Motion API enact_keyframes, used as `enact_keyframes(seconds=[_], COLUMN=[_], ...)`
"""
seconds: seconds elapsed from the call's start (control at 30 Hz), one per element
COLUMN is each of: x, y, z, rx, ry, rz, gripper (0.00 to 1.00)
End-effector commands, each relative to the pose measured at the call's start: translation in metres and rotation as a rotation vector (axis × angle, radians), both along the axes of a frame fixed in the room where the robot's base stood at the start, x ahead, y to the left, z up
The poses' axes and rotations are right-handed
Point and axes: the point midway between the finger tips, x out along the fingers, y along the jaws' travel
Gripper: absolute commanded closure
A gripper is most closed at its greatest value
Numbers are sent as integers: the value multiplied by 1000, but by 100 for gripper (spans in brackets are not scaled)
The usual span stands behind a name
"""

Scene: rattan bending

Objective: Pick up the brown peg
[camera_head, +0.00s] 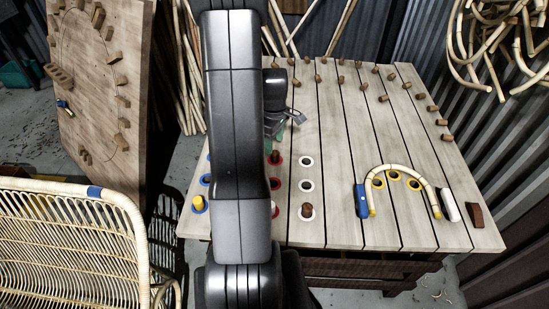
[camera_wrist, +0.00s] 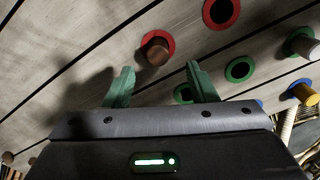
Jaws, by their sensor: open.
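A brown peg (camera_wrist: 156,52) stands in a red-ringed hole in the wrist view. It also shows in the head view (camera_head: 275,157), just below my gripper and partly beside my dark arm. My gripper (camera_wrist: 160,84) has two green fingers spread apart with nothing between them. The peg lies just beyond the fingertips, between their lines, and they do not touch it. In the head view my gripper (camera_head: 284,125) is partly hidden by the arm. Another brown peg (camera_head: 307,210) stands in a white-ringed hole nearer the table's front edge.
A yellow peg (camera_head: 198,203) stands in a blue-ringed hole. A curved rattan piece (camera_head: 400,166) lies on the slatted table (camera_head: 345,225) by a blue block (camera_head: 361,201), a white block (camera_head: 449,205) and a brown wedge (camera_head: 475,216). Several small pegs line the far edge.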

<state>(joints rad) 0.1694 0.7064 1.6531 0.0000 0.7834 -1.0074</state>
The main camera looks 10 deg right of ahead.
Motion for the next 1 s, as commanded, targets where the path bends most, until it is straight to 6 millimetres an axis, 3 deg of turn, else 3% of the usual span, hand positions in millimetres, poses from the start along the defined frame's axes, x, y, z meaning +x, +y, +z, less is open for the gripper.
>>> enact_keyframes(seconds=[0.27,0.63,0.97,1.0], x=[0,0,0,0], y=[-1,-4,-4,-4], z=[-18,-60,-66,-66], rx=[1,-1,-1,-1], ry=[1,1,-1,-1], rz=[-1,-1,-1,-1], gripper=[48,48,48,54])
